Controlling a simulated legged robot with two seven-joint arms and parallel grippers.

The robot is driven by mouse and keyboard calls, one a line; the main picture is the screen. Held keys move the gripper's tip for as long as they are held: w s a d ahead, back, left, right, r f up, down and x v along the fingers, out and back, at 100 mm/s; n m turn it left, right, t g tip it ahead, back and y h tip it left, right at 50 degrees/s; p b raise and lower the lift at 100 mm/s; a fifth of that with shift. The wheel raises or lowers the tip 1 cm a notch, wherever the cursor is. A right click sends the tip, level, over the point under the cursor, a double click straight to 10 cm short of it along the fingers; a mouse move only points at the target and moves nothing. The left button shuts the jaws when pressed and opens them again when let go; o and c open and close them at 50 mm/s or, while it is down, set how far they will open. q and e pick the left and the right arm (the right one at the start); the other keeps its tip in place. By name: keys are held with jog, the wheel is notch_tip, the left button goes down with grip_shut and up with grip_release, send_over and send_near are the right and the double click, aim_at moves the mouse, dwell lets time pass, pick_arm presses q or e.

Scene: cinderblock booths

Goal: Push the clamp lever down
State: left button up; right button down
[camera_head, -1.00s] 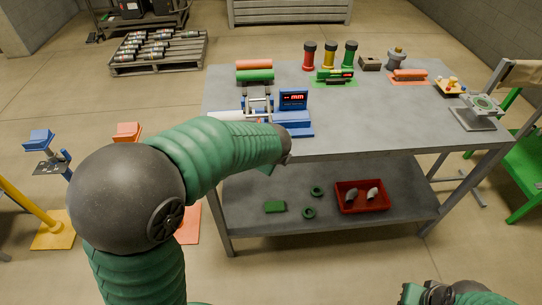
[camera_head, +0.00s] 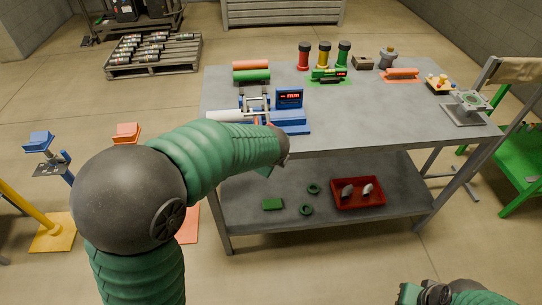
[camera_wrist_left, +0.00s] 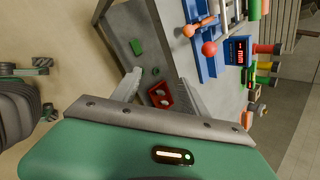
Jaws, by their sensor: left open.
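The blue clamp fixture (camera_head: 288,118) with a red-lit display (camera_head: 289,97) stands at the table's front left edge. Its metal clamp arms (camera_head: 254,103) stand up behind my left forearm. In the left wrist view the blue fixture (camera_wrist_left: 197,53) is at the top, with levers ending in orange-red knobs; one knob (camera_wrist_left: 209,48) hangs nearest my gripper. My left gripper (camera_wrist_left: 158,90) is open and empty, its fingers below and left of the knobs, apart from them. In the head view the forearm mostly hides it. My right gripper (camera_head: 424,294) is partly cut off at the bottom edge.
The grey table (camera_head: 370,115) also holds red and green cylinders (camera_head: 251,72), upright coloured posts (camera_head: 324,55) and small fixtures. The lower shelf carries a red bin (camera_head: 357,194). A green chair (camera_head: 522,160) stands at right. The table's centre is clear.

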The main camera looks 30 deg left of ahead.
pick_arm(q)
jog(key=p+v, duration=0.2)
jog(key=v, duration=1.4)
jog(key=shift+s+d+r, duration=0.15)
jog(key=shift+s+d, duration=0.05)
jog(key=shift+d, duration=0.1)
jog(key=s+f+n+g+h, duration=0.1)
jog(key=s+f+n, duration=0.4)
jog(key=f+n, duration=0.4)
jog(key=s+f+n+g+h, duration=0.2)
jog(key=s+f+n, duration=0.4)
jog(key=f+n, duration=0.3)
notch_tip(320, 180, down, 2)
jog(key=shift+d+f+g, duration=0.1)
jog(key=shift+d+g, duration=0.2)
jog(key=shift+d, duration=0.1)
